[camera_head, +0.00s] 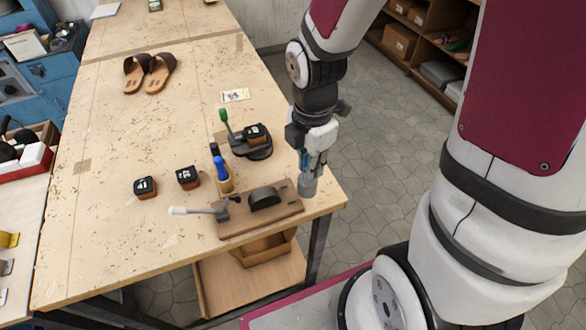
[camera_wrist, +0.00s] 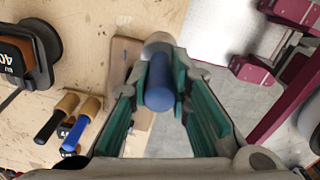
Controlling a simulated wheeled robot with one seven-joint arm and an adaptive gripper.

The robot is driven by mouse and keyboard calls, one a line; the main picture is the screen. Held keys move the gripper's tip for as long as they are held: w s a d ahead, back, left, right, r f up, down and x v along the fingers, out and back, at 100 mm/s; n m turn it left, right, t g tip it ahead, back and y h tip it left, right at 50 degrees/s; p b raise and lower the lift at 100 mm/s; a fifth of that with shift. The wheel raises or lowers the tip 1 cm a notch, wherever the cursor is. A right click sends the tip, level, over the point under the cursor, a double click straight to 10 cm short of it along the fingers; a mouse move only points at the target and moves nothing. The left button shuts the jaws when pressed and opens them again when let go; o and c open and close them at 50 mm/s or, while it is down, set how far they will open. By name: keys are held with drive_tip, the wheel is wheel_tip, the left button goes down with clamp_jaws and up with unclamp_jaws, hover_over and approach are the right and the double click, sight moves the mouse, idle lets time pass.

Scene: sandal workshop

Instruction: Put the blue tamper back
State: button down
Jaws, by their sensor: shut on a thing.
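My gripper (camera_head: 313,162) is over the right front corner of the workbench, pointing down. In the wrist view its two green-lined fingers (camera_wrist: 160,90) are shut on the blue tamper (camera_wrist: 159,82), held by its blue handle. Its round grey head also shows in the head view (camera_head: 309,186), below the fingers, by the right end of a wooden board (camera_head: 236,228). I cannot tell whether the head touches anything. The board carries a dark domed block (camera_head: 264,198) and a white-handled tool (camera_head: 195,211) lies at its left end.
Two numbered blocks (camera_head: 146,187) (camera_head: 188,177) and sandals (camera_head: 157,72) lie farther left.

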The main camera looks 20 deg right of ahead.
drive_tip(key=f+b, duration=0.1)
drive_tip(key=b, duration=0.1)
drive_tip(key=shift+s+d+f+b, duration=0.15)
drive_tip(key=shift+d+b, duration=0.05)
drive_tip(key=shift+b, duration=0.1)
drive_tip(key=shift+w+f, duration=0.75)
drive_tip(key=shift+w, duration=1.45)
drive_tip(key=shift+w+f, duration=0.7)
drive_tip(key=shift+w, duration=1.45)
drive_tip(key=shift+w+f, duration=0.75)
drive_tip(key=shift+w, duration=1.45)
drive_tip(key=c, duration=1.5)
unclamp_jaws()
drive_tip(key=shift+f, duration=0.15)
